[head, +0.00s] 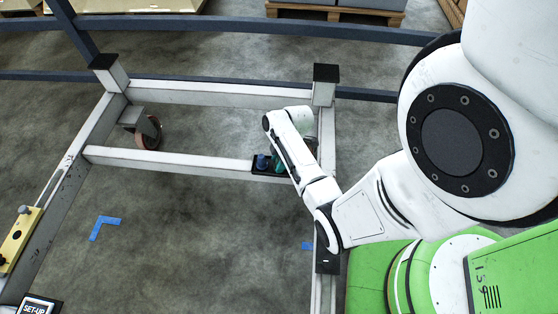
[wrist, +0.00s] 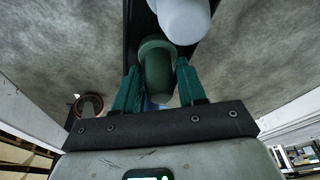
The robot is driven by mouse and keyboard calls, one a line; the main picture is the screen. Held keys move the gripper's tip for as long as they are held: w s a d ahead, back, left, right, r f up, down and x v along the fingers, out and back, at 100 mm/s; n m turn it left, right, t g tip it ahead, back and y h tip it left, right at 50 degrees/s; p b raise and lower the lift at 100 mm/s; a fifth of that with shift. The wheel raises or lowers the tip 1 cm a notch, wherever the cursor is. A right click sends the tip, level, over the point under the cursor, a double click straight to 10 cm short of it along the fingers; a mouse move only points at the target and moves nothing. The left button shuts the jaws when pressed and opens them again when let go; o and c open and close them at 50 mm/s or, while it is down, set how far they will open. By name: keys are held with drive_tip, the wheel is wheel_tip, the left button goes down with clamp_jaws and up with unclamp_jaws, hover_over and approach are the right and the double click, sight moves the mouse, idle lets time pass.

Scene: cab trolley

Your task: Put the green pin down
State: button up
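The green pin (wrist: 156,66) stands between the two teal fingers of my gripper (wrist: 158,72) in the wrist view, with the fingers close against its sides. My gripper (head: 278,160) is over the trolley's middle crossbar in the head view, beside a black holder (head: 262,172). A blue-grey pin (head: 262,161) stands on that holder, just left of the fingers; it shows as a pale pin (wrist: 184,18) in the wrist view. The green pin's lower end is hidden, so I cannot tell whether it touches the holder.
The white trolley frame (head: 180,159) has upright posts with black caps and a caster (head: 148,133). A yellow plate (head: 18,238) with a knob lies on its left rail. A set-up sign (head: 38,304) is at lower left. Blue tape (head: 103,225) marks the open floor.

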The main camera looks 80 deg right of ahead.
drive_tip(key=p+v, duration=0.4)
drive_tip(key=v, duration=0.8)
drive_tip(key=a+r+m, duration=0.3)
drive_tip(key=a, duration=1)
drive_tip(key=w+a+r+m+g+h, duration=0.1)
drive_tip(key=a+r, duration=0.3)
drive_tip(key=a, duration=0.9)
drive_tip(key=shift+w+a+m+g+h, duration=0.15)
drive_tip(key=shift+w+m+g+h, duration=0.15)
drive_tip(key=shift+m, duration=0.6)
drive_tip(key=shift+a, duration=0.1)
